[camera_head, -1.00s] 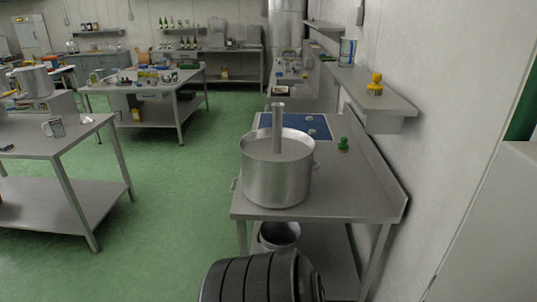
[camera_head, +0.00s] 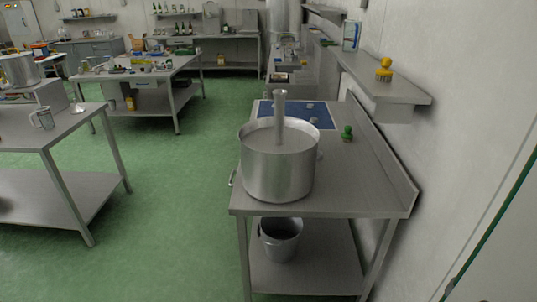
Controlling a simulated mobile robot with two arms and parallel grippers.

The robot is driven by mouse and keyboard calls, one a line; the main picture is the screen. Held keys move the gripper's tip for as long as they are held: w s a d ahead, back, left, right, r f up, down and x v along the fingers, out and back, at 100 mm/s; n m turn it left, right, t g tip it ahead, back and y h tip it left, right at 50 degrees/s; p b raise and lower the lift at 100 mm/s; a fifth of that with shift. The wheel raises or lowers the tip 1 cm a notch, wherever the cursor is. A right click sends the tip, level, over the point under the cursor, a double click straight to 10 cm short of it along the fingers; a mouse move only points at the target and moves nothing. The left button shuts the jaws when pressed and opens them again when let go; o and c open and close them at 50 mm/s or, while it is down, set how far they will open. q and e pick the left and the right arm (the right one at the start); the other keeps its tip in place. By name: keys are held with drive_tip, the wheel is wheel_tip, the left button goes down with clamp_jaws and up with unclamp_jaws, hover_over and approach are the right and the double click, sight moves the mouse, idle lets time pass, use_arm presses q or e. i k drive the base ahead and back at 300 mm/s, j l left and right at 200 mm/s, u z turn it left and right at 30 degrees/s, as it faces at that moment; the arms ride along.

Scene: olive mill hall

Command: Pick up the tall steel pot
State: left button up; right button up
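A large steel pot (camera_head: 277,172) stands upright near the front left corner of the right-hand steel table (camera_head: 350,190). It has a side handle low on its left. A narrow steel cylinder (camera_head: 280,112) rises out of its open top. Another steel pot (camera_head: 20,72) stands at the far left edge, partly cut off. I cannot tell for sure which of the two the task names; the near one is larger in view. Neither of my grippers is in view.
A steel bucket (camera_head: 281,240) sits on the table's lower shelf. A blue mat (camera_head: 318,117) and a green object (camera_head: 347,133) lie behind the pot. A wall shelf (camera_head: 395,92) holds a yellow object (camera_head: 384,70). The green floor (camera_head: 170,210) left of the table is clear.

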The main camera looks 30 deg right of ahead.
sight(279, 152)
drive_tip(key=i+z, duration=0.1)
drive_tip(key=z, duration=1.05)
drive_tip(key=u, duration=1.4)
drive_tip(key=i+u, duration=0.1)
drive_tip(key=u, duration=1.35)
drive_tip(key=l+u, duration=0.1)
drive_tip(key=u, duration=0.6)
drive_tip(key=i+u, duration=0.1)
drive_tip(key=u, duration=0.6)
drive_tip(key=l+u, duration=0.1)
drive_tip(key=u, duration=1.3)
drive_tip(key=k+l+u, duration=0.1)
drive_tip(key=u, duration=0.35)
drive_tip(key=k+z, duration=0.25)
drive_tip(key=z, duration=0.15)
drive_tip(key=k+z, duration=0.25)
drive_tip(key=z, duration=0.15)
drive_tip(key=k+j+z, duration=0.1)
drive_tip(key=z, duration=0.4)
drive_tip(key=k+z, duration=0.2)
drive_tip(key=z, duration=0.25)
drive_tip(key=k+z, duration=0.15)
drive_tip(key=z, duration=0.35)
drive_tip(key=k+z, duration=0.1)
drive_tip(key=z, duration=0.35)
drive_tip(key=k+l+z, duration=0.15)
drive_tip(key=z, duration=0.35)
